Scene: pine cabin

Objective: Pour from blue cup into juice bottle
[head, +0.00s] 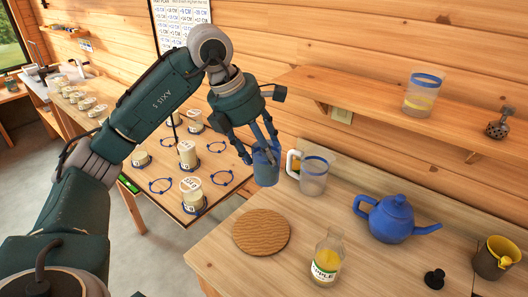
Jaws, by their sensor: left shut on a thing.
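My left gripper (259,134) reaches in from the left and is shut on the blue cup (266,166). It holds the cup above the back left of the wooden table, roughly upright, and I cannot see inside it. The juice bottle (327,258) stands at the front of the table, to the right of and nearer than the cup. It is clear glass with a white and green label and yellow liquid inside. Its neck looks open. The cup and bottle are apart. My right gripper is not in view.
A round cork mat (261,232) lies left of the bottle. A clear pitcher (314,175) stands close right of the cup, and a blue teapot (392,218) farther right. A black stopper (434,279) and a yellow-lined brown mug (495,258) are at the right. A shelf (350,98) runs above.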

